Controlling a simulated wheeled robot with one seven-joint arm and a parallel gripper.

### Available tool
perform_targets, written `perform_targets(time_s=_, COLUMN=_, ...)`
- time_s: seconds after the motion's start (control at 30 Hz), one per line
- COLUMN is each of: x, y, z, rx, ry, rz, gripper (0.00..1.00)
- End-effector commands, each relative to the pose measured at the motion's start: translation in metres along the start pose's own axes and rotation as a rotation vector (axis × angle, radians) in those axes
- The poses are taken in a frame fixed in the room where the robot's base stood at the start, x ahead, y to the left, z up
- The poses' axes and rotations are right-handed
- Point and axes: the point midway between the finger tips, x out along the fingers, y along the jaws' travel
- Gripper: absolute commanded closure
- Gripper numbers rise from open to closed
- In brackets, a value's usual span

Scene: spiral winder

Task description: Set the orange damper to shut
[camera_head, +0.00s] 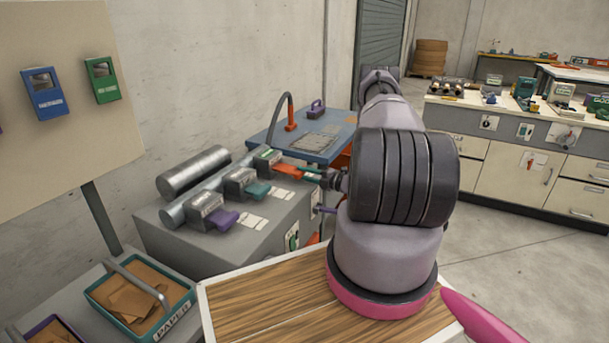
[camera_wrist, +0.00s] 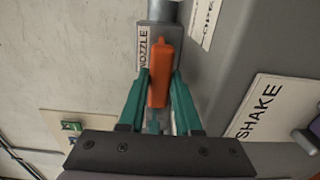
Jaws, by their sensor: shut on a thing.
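The orange damper lever (camera_head: 287,170) sticks out from the farthest of three grey boxes on the machine's pipe, its free end toward my gripper. In the wrist view the orange lever (camera_wrist: 160,66) lies between my gripper's teal fingers (camera_wrist: 160,84), near a white NOZZLE label (camera_wrist: 143,48). My gripper is shut on the lever. In the head view my gripper (camera_head: 310,173) is small and partly hidden by its wrist. I cannot read the damper's open or shut marks.
A teal lever (camera_head: 257,189) and a purple lever (camera_head: 222,219) stand nearer on the same grey machine (camera_head: 175,243). White label plates (camera_head: 253,221) lie beside them. A blue table (camera_head: 325,125) is behind. A wooden-topped surface (camera_head: 265,305) and a paper tray (camera_head: 187,300) are in front.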

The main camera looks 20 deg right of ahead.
Motion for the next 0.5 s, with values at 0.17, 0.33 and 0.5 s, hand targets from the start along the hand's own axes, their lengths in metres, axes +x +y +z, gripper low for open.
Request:
perform_targets(time_s=0.17, x=-0.001, y=-0.001, z=0.000, rx=0.000, ry=0.000, rz=-0.002, gripper=1.00)
perform_targets(time_s=0.33, x=0.002, y=-0.001, z=0.000, rx=-0.001, ry=0.001, rz=-0.002, gripper=1.00)
perform_targets(time_s=0.5, x=0.024, y=-0.001, z=-0.001, rx=-0.001, ry=0.002, rz=-0.001, gripper=1.00)
